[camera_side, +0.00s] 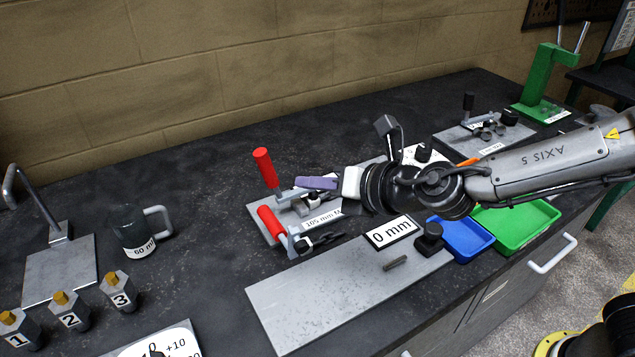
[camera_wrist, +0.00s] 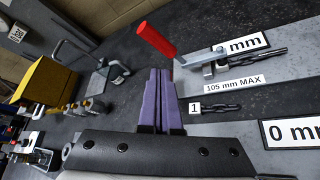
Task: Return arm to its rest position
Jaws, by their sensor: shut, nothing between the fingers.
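My gripper (camera_side: 317,183) has purple fingers and points left over the bench in the side view. Its fingers are together and empty; they also show shut in the wrist view (camera_wrist: 161,100). In the side view the fingertips are over the red-handled clamp area, and I cannot tell their exact height. One clamp has an upright red handle (camera_side: 265,168). The other has a tilted red handle (camera_side: 272,224). A red handle (camera_wrist: 157,40) appears just beyond the fingers in the wrist view.
A metal plate (camera_side: 330,290) labelled 0 mm lies in front. A mug (camera_side: 136,236) and numbered blocks (camera_side: 72,311) stand left. A blue tray (camera_side: 462,238), a green tray (camera_side: 516,226) and a green press (camera_side: 546,85) are right. The bench between mug and clamps is clear.

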